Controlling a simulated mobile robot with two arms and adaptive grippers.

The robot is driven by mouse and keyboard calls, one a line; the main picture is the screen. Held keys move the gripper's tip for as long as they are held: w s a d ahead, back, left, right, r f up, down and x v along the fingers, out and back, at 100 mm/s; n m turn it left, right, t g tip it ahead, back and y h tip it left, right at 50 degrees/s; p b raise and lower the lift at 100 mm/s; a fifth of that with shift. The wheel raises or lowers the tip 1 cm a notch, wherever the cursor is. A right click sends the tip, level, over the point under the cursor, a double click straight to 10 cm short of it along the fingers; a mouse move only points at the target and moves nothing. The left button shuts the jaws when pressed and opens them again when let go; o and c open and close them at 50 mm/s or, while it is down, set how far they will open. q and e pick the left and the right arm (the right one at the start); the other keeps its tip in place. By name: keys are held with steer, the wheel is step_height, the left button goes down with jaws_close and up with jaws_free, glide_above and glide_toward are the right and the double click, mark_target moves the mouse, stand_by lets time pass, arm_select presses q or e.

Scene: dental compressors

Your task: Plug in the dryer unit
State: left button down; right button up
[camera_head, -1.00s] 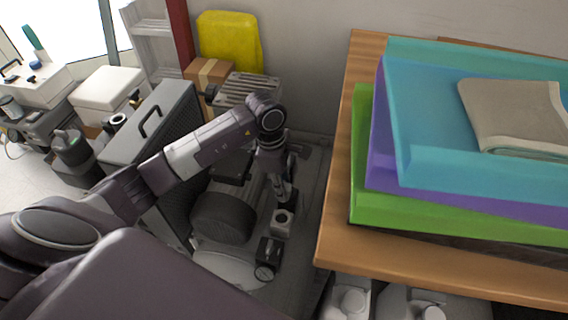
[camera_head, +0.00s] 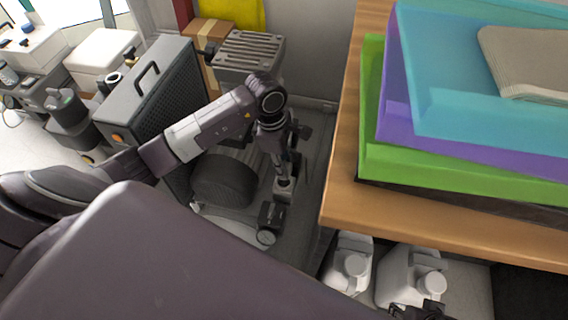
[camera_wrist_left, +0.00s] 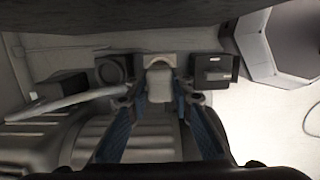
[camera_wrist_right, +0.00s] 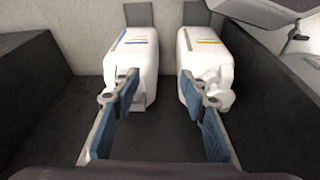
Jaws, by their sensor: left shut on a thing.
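My left gripper (camera_head: 284,178) reaches down behind the black ribbed cylinder and is shut on a small pale plug-like block. In the left wrist view this plug (camera_wrist_left: 158,84) sits between the two fingertips, lined up with a light square socket-like piece (camera_wrist_left: 160,62) just beyond. I cannot tell whether it is inserted. A grey box with a slotted top (camera_head: 250,52), possibly the dryer unit, stands behind my left arm. My right gripper (camera_wrist_right: 158,90) is open and empty, in front of two white jugs; its tip shows at the bottom of the head view.
A wooden table (camera_head: 338,190) with stacked coloured trays stands on the right. White jugs (camera_head: 350,262) stand under it. A black cylinder (camera_head: 222,180) and a grey case with a handle (camera_head: 150,90) crowd my left arm. A black box (camera_wrist_left: 214,68) sits beside the socket.

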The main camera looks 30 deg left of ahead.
arm_select(q)
steer(key=shift+f+b, duration=0.7)
steer(key=shift+f, duration=0.5)
arm_select(e)
steer(key=shift+v, duration=2.8)
steer(key=shift+w+d, duration=0.1)
arm_select(q)
steer(key=shift+f, duration=0.1)
arm_select(e)
steer(key=shift+f, duration=0.1)
arm_select(q)
steer(key=shift+f+b, duration=0.8)
steer(key=shift+f, duration=0.05)
steer(key=c, duration=1.6)
jaws_free()
arm_select(e)
steer(key=shift+w+f+t, duration=0.4)
steer(key=shift+w+f, duration=0.1)
arm_select(q)
steer(key=shift+r, duration=0.15)
steer(key=r, duration=0.5)
steer(key=a+r, duration=0.1)
steer(key=r, duration=0.1)
steer(key=shift+s+r, duration=0.15)
